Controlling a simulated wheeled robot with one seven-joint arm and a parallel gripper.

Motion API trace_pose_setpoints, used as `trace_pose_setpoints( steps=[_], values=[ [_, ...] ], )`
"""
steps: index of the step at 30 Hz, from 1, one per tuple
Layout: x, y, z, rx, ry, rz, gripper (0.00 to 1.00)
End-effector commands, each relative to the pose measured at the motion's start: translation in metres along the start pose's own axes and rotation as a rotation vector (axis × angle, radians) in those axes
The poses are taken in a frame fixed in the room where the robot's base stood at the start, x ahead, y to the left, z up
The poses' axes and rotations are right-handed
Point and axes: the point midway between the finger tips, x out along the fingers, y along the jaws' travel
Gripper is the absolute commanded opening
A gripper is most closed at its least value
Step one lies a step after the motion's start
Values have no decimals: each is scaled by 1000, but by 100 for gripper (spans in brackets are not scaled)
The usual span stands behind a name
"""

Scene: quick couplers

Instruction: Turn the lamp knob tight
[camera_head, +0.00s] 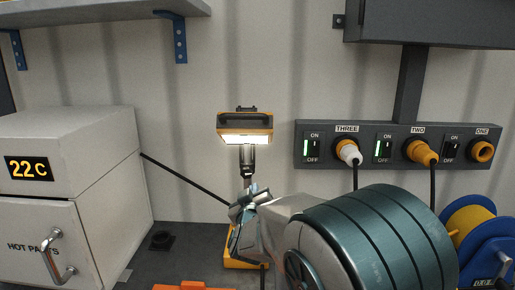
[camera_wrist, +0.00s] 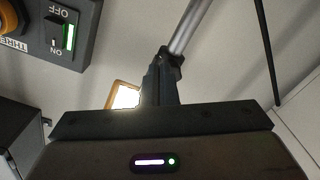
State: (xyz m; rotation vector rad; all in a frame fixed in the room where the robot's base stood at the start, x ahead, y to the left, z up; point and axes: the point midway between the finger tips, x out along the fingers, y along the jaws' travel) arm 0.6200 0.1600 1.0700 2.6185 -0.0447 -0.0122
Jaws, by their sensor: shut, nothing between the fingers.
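The work lamp (camera_head: 245,122) has an orange frame and is lit, on a short post above the bench's back. Its bright face also shows in the wrist view (camera_wrist: 125,96). My gripper (camera_head: 247,193) is in front of the lamp's lower post, partly covered by my own arm. In the wrist view my gripper's fingers (camera_wrist: 159,66) are shut together with nothing held. They overlap a dark collar (camera_wrist: 171,57) at the end of the grey lamp pole (camera_wrist: 190,25); I cannot tell whether they touch it. The knob cannot be told apart clearly.
A socket panel (camera_head: 385,128) with switches and plugs is on the wall at right. A white oven (camera_head: 65,155) stands at left, and a blue-and-yellow cable reel (camera_head: 475,235) at right. A black cable runs from the oven towards the lamp.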

Motion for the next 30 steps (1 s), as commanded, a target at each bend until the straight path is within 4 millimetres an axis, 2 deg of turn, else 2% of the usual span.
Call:
trace_pose_setpoints(
  steps=[6,12,30],
  values=[
    [28,0,1,-2,-1,2,0],
    [41,0,0,0,0,1,0],
    [43,0,-2,-1,0,0,0]
  ],
)
